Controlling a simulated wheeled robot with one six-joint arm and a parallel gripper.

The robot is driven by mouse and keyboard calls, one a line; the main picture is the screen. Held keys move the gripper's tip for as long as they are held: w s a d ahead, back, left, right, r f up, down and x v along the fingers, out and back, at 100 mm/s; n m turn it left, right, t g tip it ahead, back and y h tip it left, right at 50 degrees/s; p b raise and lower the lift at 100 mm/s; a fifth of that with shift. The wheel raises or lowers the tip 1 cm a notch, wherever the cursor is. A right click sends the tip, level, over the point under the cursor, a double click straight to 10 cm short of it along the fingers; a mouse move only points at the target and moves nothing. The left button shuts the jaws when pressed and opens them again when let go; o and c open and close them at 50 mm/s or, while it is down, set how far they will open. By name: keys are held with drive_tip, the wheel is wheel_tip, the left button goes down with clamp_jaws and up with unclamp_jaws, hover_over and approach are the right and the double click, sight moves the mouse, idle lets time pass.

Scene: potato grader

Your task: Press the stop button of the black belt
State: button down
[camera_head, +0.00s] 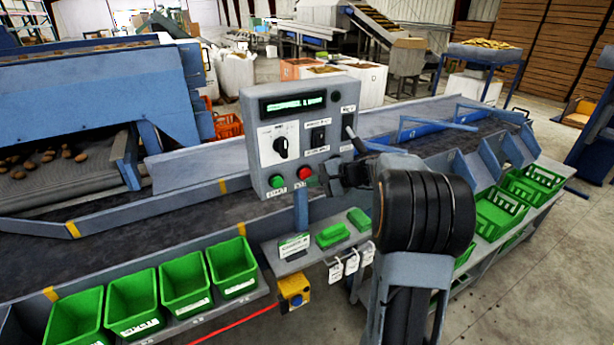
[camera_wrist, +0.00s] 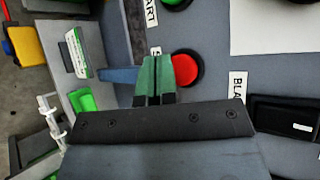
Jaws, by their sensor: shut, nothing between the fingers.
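The grey control box (camera_head: 258,158) stands on a post beside the dark belt (camera_head: 200,222). Its red button (camera_head: 304,173) sits low on the face, right of a green button (camera_head: 277,181). My gripper (camera_head: 325,175) is just right of the red button. In the wrist view the red button (camera_wrist: 186,69) shows beside the green fingertips of my shut gripper (camera_wrist: 157,68), which partly cover its left side. The green button (camera_wrist: 176,3) is at the top edge. The label by the red button is mostly hidden. I cannot tell whether the fingers touch the button.
The box also carries a rotary knob (camera_head: 281,147), a black switch (camera_head: 318,137) and a display (camera_head: 293,103). Below is a shelf (camera_head: 285,268) with green blocks and hanging tags. A yellow box with a blue button (camera_head: 295,292) hangs lower. Green bins (camera_head: 232,267) line the front.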

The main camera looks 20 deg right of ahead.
drive_tip(key=shift+s+d+b, duration=0.15)
drive_tip(key=shift+s+b, duration=0.35)
drive_tip(key=shift+s, duration=0.75)
drive_tip(key=shift+s+d+b, duration=0.1)
drive_tip(key=shift+s+b, duration=0.35)
drive_tip(key=shift+s, duration=0.8)
drive_tip(key=s+f+g+h, duration=0.2)
drive_tip(key=s+f+g, duration=0.15)
drive_tip(key=f, duration=0.25)
drive_tip(key=s+a+n+h, duration=0.3)
drive_tip(key=s+a+n, duration=0.2)
drive_tip(key=s, duration=0.3)
drive_tip(key=s+a+r+n+g+h, duration=0.1)
drive_tip(key=s+a+n+h, duration=0.3)
drive_tip(key=s+n, duration=0.3)
drive_tip(key=shift+s+a+r, duration=0.2)
drive_tip(key=shift+s+a, duration=0.45)
drive_tip(key=shift+a, duration=0.1)
drive_tip(key=shift+a+n, duration=0.1)
drive_tip(key=shift+n, duration=0.2)
